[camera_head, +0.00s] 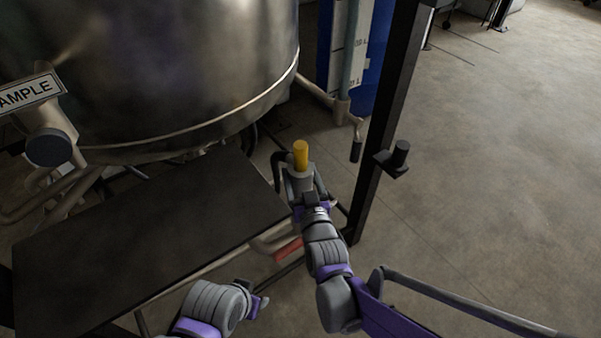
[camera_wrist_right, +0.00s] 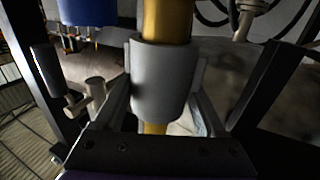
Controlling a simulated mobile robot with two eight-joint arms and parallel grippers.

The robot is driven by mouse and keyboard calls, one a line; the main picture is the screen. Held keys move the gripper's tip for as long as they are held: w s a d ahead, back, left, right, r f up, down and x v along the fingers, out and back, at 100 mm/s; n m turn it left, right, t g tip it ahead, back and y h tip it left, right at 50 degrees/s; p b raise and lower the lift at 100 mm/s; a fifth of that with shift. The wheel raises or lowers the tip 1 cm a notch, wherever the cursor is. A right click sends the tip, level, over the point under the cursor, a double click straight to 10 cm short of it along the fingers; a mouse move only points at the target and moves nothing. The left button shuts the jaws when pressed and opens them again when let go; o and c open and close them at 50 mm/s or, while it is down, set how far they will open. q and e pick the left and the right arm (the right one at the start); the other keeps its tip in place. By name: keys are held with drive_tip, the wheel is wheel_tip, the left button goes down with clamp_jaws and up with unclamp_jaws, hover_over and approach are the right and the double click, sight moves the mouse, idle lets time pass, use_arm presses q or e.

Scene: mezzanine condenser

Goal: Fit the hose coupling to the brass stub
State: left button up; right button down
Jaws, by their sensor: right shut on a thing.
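My right gripper (camera_head: 298,186) is shut on a grey sleeve-shaped hose coupling (camera_wrist_right: 157,82), which stands roughly upright between the fingers in the wrist view. A yellow brass stub (camera_head: 301,155) rises from the top of the coupling in the head view. In the wrist view the brass (camera_wrist_right: 167,22) enters the coupling's top rim, and a narrower brass piece shows below it. How deeply the parts fit inside is hidden. My left gripper (camera_head: 260,304) is low in the head view, near the dark table; its fingers are too small to judge.
A large steel vessel (camera_head: 190,60) with a sample sign (camera_head: 30,92) fills the upper left. A flat dark table (camera_head: 150,235) lies below it. A black post (camera_head: 388,110) with a small bracket (camera_head: 397,158) stands right of the coupling. Open floor lies further right.

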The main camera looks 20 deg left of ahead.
drive_tip(key=shift+f+b, duration=0.75)
drive_tip(key=shift+f, duration=0.35)
unclamp_jaws()
drive_tip(key=p+v, duration=0.2)
drive_tip(key=v, duration=0.9)
